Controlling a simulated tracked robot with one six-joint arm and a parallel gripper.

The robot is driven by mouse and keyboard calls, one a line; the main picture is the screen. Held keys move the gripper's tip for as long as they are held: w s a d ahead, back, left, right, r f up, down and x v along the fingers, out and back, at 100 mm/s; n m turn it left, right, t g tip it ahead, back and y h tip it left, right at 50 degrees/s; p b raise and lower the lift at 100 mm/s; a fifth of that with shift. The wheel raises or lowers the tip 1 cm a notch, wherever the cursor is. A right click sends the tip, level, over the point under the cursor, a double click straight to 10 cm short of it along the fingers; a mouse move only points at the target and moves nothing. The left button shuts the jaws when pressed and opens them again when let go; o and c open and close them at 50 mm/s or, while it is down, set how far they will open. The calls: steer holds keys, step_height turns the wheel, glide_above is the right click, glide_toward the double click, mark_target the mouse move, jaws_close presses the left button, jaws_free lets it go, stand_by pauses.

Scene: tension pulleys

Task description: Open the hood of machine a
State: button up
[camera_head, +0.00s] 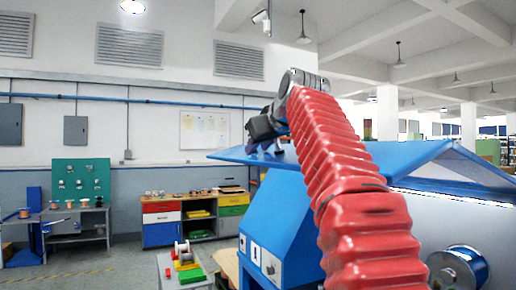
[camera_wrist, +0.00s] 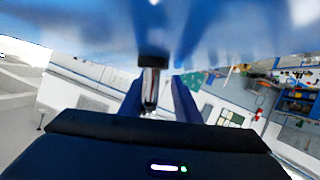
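Machine a appears to be the blue machine (camera_head: 272,235) at the centre right of the head view. Its blue hood panel (camera_head: 235,155) shows at the left, slanting, and another blue panel (camera_head: 450,168) slopes at the right. My gripper (camera_head: 262,130) is at the left panel's upper side, partly hidden by my red arm. In the wrist view a blurred blue surface (camera_wrist: 100,25) fills the top, very close. My gripper's two dark blue fingers (camera_wrist: 158,88) stand apart there. A metal post with a black end (camera_wrist: 153,62) shows between them, with gaps visible; contact is unclear.
A wire spool (camera_head: 458,268) sits in the machine's lit opening at the right. A small table (camera_head: 184,280) with coloured parts stands left of the machine. A drawer workbench (camera_head: 195,215) and a green pegboard (camera_head: 80,182) stand along the wall.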

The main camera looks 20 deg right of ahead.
step_height(320, 180, up, 5)
glide_above(278, 159)
steer(key=shift+w, duration=0.4)
steer(key=shift+s+d, duration=0.1)
steer(key=shift+s, duration=0.05)
steer(key=shift+f, duration=0.1)
steer(key=d+v, duration=0.1)
steer(key=v, duration=1.5)
steer(key=shift+d, duration=0.3)
stand_by(1.3)
stand_by(0.7)
